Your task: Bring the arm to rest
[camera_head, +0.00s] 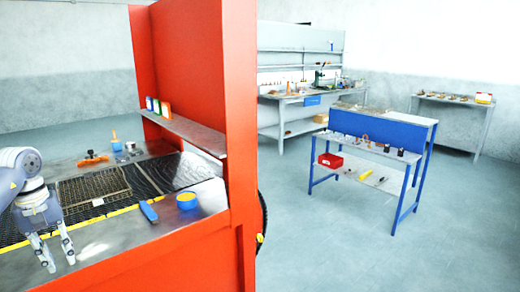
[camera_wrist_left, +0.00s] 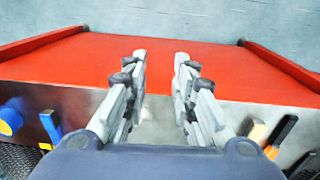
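My left gripper (camera_head: 58,254) comes in from the left in the head view, fingers pointing down over the bare metal front of the red station. Its two fingers are apart with nothing between them. In the left wrist view my left gripper (camera_wrist_left: 160,62) also shows its two grey fingers spread and empty, with the metal surface and red edge beyond. My right gripper is not in the head view.
The red station (camera_head: 190,60) has a tall panel. A blue table (camera_head: 385,140) stands apart across open floor (camera_head: 330,250).

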